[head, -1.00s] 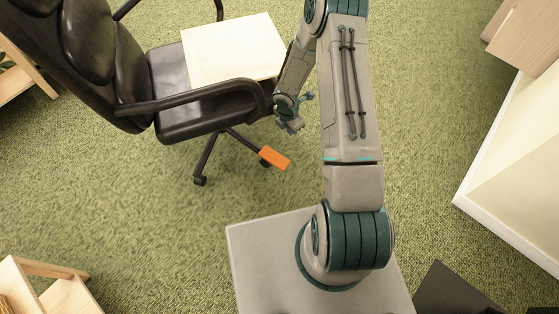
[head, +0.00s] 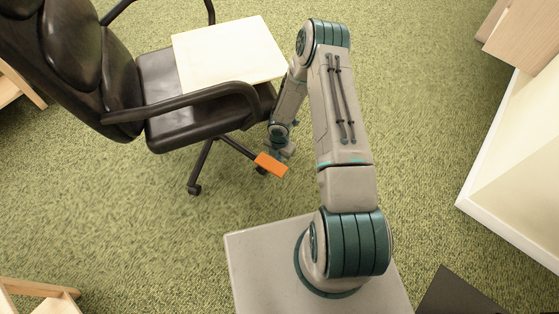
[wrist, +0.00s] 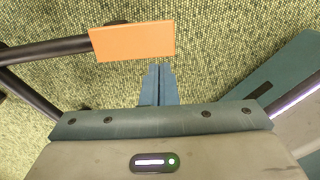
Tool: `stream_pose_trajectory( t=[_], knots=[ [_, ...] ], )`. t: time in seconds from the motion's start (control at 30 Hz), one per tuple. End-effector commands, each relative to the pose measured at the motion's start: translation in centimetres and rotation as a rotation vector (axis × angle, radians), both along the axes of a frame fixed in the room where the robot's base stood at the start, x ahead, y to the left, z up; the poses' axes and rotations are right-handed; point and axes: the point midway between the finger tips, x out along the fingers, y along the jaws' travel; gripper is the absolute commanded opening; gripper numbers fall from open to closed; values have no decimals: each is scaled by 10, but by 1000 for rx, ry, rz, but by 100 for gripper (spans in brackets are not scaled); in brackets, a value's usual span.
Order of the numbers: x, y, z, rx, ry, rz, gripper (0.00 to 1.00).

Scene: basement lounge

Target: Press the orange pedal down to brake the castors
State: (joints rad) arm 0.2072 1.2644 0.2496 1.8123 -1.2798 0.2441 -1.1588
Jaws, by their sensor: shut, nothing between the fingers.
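The orange pedal (head: 271,164) is a flat plate at the end of one leg of the black office chair's base, just above the green carpet. It also shows in the wrist view (wrist: 132,41), near the top of the picture. My gripper (head: 282,153) is close beside the pedal, on its upper right side in the head view. In the wrist view my gripper's fingertips (wrist: 160,68) are shut together and empty, and they point at the pedal's near edge by its right end. I cannot tell whether they touch it.
The black office chair (head: 165,125) stands at the left, with a pale square board (head: 228,55) on its seat. Its armrest (head: 185,105) is close to my arm. Wooden furniture stands at the left corners and the right edge. The carpet in front is clear.

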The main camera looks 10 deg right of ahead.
Motion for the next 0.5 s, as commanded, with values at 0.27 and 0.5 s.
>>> stream_pose_trajectory(
  t=[0.27,0.5],
  knots=[
    [0,-1,-56,-1,2,-3,0],
    [0,-1,-84,-1,1,-4,0]
  ],
)
